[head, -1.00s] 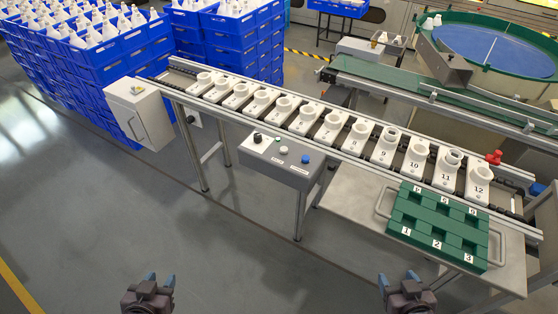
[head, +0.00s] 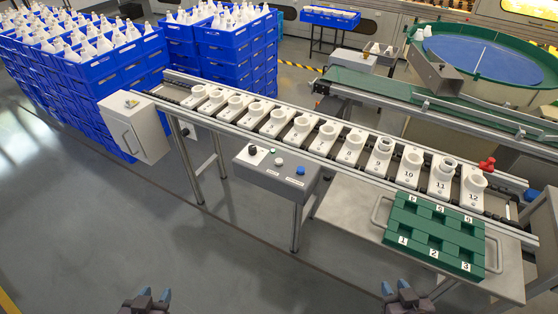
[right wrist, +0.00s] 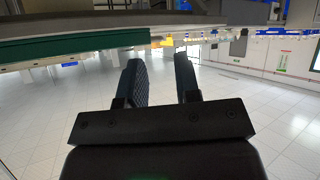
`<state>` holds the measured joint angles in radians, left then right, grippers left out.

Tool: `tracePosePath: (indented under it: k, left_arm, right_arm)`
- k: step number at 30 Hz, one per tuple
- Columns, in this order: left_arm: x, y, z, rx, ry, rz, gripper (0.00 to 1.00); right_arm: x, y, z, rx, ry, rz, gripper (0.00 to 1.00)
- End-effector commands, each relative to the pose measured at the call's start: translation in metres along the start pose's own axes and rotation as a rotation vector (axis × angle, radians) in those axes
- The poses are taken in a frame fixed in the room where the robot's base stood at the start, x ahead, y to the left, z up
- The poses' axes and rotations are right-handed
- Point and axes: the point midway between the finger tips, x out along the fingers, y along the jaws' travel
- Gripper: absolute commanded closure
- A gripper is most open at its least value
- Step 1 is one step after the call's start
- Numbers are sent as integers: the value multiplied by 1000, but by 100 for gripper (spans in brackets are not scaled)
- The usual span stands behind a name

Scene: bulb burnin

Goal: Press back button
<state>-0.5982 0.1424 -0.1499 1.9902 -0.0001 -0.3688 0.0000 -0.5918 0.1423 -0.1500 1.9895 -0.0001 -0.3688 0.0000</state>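A grey control box (head: 268,178) is fixed to the front of the conveyor frame. On its top are a black knob or button (head: 252,150), a pale button (head: 278,162) and a blue button (head: 300,170). Small labels sit by them, too small to read, so I cannot tell which is the back button. My left gripper (head: 154,293) is low in the head view, left of and well short of the box, fingers apart and empty. My right gripper (head: 394,287) is low on the right, also apart from the box. The right wrist view shows its two fingers (right wrist: 161,82) open with nothing between.
A conveyor (head: 330,140) carries numbered white sockets. A green tray (head: 436,238) lies on a metal shelf at right. A white cabinet (head: 137,128) hangs at the conveyor's left end. The floor (head: 200,250) in front is clear.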

Motion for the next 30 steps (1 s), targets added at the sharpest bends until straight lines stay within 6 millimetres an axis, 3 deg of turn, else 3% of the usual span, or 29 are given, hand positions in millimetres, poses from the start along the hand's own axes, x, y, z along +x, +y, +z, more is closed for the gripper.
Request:
tracePosePath:
  k: [1,6,17,30]
  left_arm:
    - [0,0,0,0,1,0,60]
    - [0,0,0,0,1,0,60]
    - [0,0,0,0,-1,0,60]
    - [-2,0,3,-1,-7,-1,60]
  right_arm:
    - [0,0,0,0,0,0,77]
    - [-2,0,3,1,-5,1,100]
    - [-6,1,8,2,-16,3,100]
    - [-1,0,1,0,-2,1,100]
